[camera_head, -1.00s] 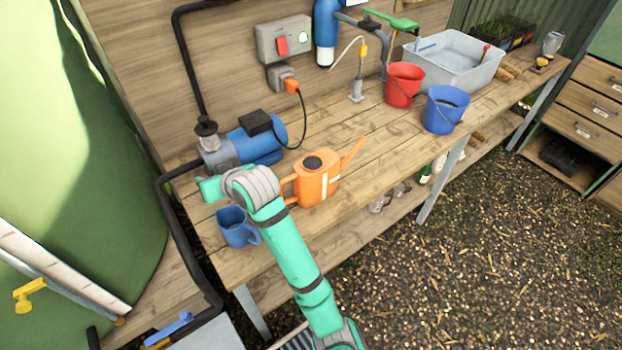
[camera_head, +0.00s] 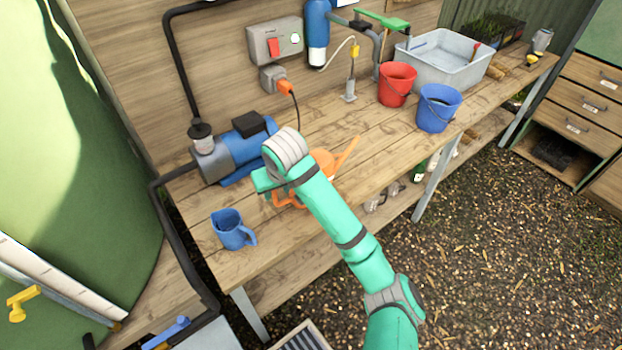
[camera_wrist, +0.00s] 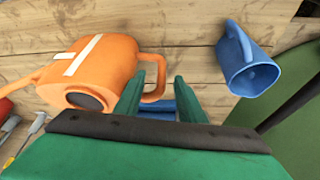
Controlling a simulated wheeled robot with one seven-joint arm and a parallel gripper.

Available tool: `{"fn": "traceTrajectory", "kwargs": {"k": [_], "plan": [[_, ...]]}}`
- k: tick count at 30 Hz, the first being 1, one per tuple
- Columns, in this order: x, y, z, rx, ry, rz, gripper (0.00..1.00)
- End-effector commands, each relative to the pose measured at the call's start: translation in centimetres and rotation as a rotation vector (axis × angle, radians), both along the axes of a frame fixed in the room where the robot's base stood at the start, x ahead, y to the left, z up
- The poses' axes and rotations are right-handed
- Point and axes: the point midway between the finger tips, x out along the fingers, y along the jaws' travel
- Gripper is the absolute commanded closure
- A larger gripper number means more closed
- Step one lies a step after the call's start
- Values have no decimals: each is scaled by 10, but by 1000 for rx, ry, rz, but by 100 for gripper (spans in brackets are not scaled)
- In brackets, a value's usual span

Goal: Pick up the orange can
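The orange can is a watering can with a dark round opening and a white stripe. In the head view my arm hides much of the orange can (camera_head: 322,160); its spout and part of its handle show. In the wrist view the orange can (camera_wrist: 112,65) fills the upper left, with its handle loop toward the right. My gripper (camera_wrist: 160,92) is open, its two green fingers apart on either side of the handle's outer part. I cannot tell how deep the handle sits between them.
A blue jug (camera_head: 232,230) stands near the bench's left end; it also shows in the wrist view (camera_wrist: 246,68). A blue pump (camera_head: 242,145) lies behind the can. A red bucket (camera_head: 396,84) and blue bucket (camera_head: 437,108) stand to the right. The bench (camera_head: 370,150) between is clear.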

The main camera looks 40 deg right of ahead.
Motion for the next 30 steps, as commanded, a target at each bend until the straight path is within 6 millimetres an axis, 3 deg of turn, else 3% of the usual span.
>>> {"fn": "traceTrajectory", "kwargs": {"k": [15, 23, 24, 28, 30], "plan": [[18, -4, -49, 0, 0, -1, 64], [20, -4, -52, 1, -1, 0, 64], [20, -4, -52, 1, -1, 0, 66], [20, -4, -52, 1, -1, 0, 97], [20, -4, -52, 1, -1, 0, 100]]}}
